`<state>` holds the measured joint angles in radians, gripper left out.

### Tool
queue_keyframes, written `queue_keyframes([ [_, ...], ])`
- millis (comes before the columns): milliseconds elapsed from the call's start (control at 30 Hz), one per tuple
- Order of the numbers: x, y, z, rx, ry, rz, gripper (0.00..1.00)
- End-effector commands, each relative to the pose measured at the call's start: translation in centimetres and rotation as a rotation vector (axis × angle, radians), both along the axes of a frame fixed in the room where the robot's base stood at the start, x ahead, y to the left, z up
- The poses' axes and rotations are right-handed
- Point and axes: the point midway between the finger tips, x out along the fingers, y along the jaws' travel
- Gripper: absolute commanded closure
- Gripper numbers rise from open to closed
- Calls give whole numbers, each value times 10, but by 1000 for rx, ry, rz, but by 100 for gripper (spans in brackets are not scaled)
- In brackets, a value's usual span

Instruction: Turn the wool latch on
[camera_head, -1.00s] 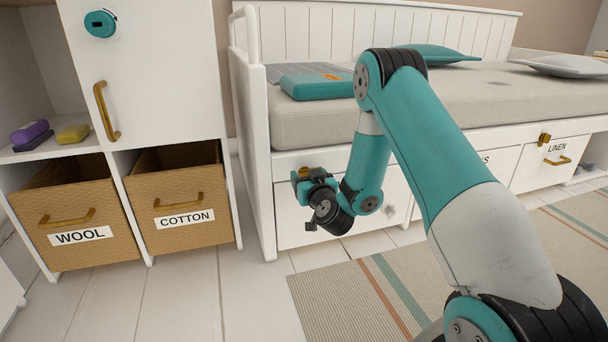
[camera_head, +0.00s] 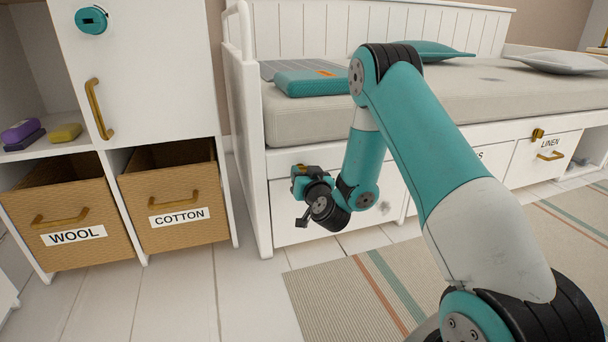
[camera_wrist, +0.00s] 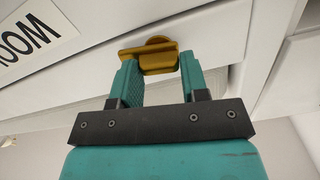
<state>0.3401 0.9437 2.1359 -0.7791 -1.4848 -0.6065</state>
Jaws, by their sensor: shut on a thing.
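The wool latch (camera_wrist: 153,54) is a brass turn-piece with a rounded boss, at the edge of a white drawer front (camera_wrist: 95,62) in the wrist view. A "WOOL" label (camera_wrist: 32,42) appears upside down to its left. My gripper (camera_wrist: 159,68) has its two teal fingers on either side of the latch, shut on it. The latch bar lies roughly crosswise in the picture, its end sticking out past the left finger. In the head view my gripper (camera_head: 303,182) is at the bed's left drawer (camera_head: 290,222), and my wrist hides most of the latch and the label.
A "LINEN" drawer (camera_head: 527,165) with a brass latch (camera_head: 537,134) and handle is at the right. Wool (camera_head: 75,225) and cotton (camera_head: 180,208) baskets stand in the left cabinet. The bed post (camera_head: 250,170) is close left of my gripper. A striped rug (camera_head: 330,300) lies in front.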

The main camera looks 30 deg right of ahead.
Motion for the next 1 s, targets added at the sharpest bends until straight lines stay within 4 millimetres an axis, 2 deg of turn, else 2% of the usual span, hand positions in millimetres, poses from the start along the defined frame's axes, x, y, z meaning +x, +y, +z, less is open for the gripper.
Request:
queue_keyframes([
  [1000, -2, -4, -4, 917, -264, -4, 83],
])
